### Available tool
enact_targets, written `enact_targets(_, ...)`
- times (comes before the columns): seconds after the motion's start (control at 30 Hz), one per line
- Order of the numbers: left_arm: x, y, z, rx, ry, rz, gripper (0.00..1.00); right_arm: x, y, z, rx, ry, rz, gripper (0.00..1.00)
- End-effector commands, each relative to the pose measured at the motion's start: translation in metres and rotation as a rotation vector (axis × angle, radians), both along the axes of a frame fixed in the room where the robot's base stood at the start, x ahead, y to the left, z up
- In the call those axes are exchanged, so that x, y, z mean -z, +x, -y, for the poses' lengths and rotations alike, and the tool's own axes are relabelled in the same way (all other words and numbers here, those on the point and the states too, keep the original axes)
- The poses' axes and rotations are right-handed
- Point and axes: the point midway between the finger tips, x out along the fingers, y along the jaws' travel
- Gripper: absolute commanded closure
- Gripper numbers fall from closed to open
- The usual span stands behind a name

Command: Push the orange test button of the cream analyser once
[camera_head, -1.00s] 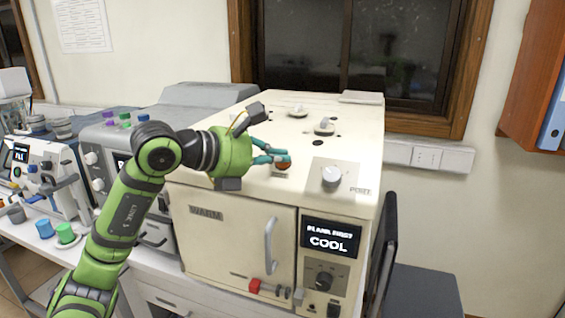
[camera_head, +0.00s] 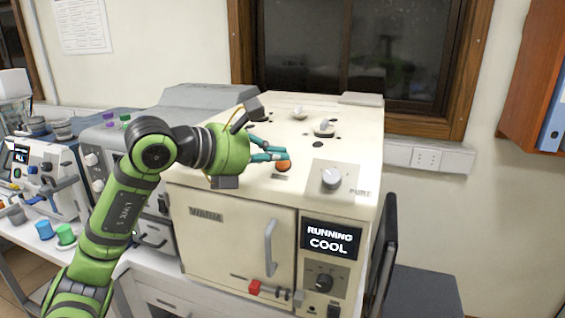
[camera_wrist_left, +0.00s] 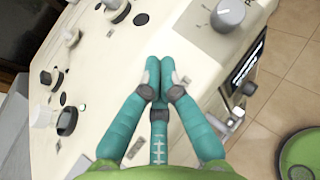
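The cream analyser (camera_head: 235,240) stands on the bench, and its display (camera_head: 331,238) reads "RUNNING" over "COOL". The orange test button (camera_head: 283,166) is on its sloped upper front, left of a white knob (camera_head: 332,178). My left gripper (camera_head: 285,155) is just above and behind the button in the head view; I cannot tell if its tips touch it. In the left wrist view its teal fingers (camera_wrist_left: 161,63) are together at the tips, with nothing visible between them. The button is not visible there. My right gripper is not in view.
A grey instrument (camera_head: 98,150) and a white instrument (camera_head: 45,170) stand left of the analyser. Blue (camera_head: 43,228) and green (camera_head: 65,234) cups sit at the bench front. A dark chair (camera_head: 425,290) is at the right. A wooden wall cabinet (camera_head: 530,90) hangs upper right.

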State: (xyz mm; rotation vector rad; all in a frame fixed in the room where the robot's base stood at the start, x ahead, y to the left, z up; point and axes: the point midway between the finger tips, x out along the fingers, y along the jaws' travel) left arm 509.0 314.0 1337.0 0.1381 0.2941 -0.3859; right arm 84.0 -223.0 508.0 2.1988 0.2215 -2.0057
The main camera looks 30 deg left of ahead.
Motion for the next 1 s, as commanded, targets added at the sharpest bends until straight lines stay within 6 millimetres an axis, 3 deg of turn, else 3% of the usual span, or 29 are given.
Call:
enact_targets(0.27,-0.004,-0.002,0.000,0.000,0.001,0.003,1.00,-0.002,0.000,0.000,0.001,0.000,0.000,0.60)
enact_targets(0.73,-0.040,-0.026,0.006,0.000,0.002,0.002,1.00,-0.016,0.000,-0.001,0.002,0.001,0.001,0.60)
enact_targets(1.0,-0.041,-0.028,0.006,-0.001,0.000,0.001,1.00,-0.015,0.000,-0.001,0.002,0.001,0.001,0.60)
